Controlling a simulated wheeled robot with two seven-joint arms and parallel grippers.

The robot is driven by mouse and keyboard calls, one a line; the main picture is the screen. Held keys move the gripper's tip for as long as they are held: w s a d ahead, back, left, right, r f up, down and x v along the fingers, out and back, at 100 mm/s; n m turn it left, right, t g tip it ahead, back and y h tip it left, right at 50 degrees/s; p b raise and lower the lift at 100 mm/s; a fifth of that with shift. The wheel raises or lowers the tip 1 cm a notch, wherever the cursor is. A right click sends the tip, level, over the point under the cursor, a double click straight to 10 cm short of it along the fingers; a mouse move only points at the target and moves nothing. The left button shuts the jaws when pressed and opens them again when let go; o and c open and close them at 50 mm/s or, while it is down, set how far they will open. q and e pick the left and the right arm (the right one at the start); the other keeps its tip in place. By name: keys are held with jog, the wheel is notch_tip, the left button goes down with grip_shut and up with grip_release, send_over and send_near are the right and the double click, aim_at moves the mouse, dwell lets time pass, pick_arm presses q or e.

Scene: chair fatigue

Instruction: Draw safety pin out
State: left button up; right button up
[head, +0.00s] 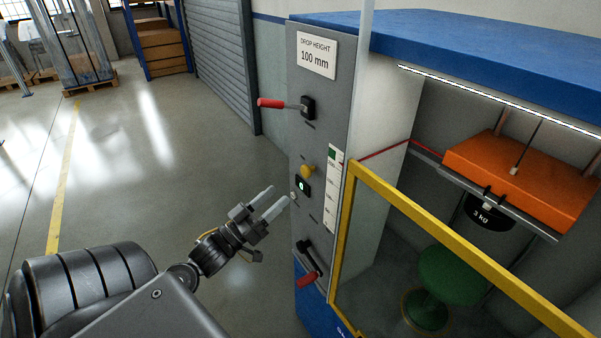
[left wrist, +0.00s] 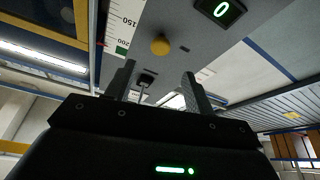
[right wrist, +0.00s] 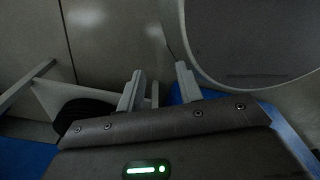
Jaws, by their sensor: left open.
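My left gripper (head: 272,200) is open and empty, just left of the grey control panel (head: 316,95) of the test machine. In the left wrist view its two fingers (left wrist: 158,85) stand apart, with a yellow button (left wrist: 160,46) and a dark lever base (left wrist: 146,77) beyond them. A thin red cord (head: 385,150) runs from beside the panel's scale to a metal rail near the orange block (head: 522,172). I cannot make out the safety pin clearly. My right gripper (right wrist: 158,92) shows only in the right wrist view, open with nothing between its fingers.
The panel has a red-handled lever (head: 272,103) on top, a yellow button (head: 307,171), a display (head: 303,186) reading 0 and a lower red handle (head: 308,278). A yellow-framed guard (head: 440,237) fronts a green stool (head: 455,275). A 3 kg weight (head: 488,214) hangs above it.

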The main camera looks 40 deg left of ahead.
aim_at(303, 172)
pick_arm(q)
jog(key=p+x, duration=0.3)
jog(key=x, duration=0.5)
jog(key=shift+w+r, duration=0.15)
jog(key=shift+w, duration=0.15)
jog(key=shift+w+d, duration=0.15)
jog(key=shift+w, duration=0.3)
grip_shut()
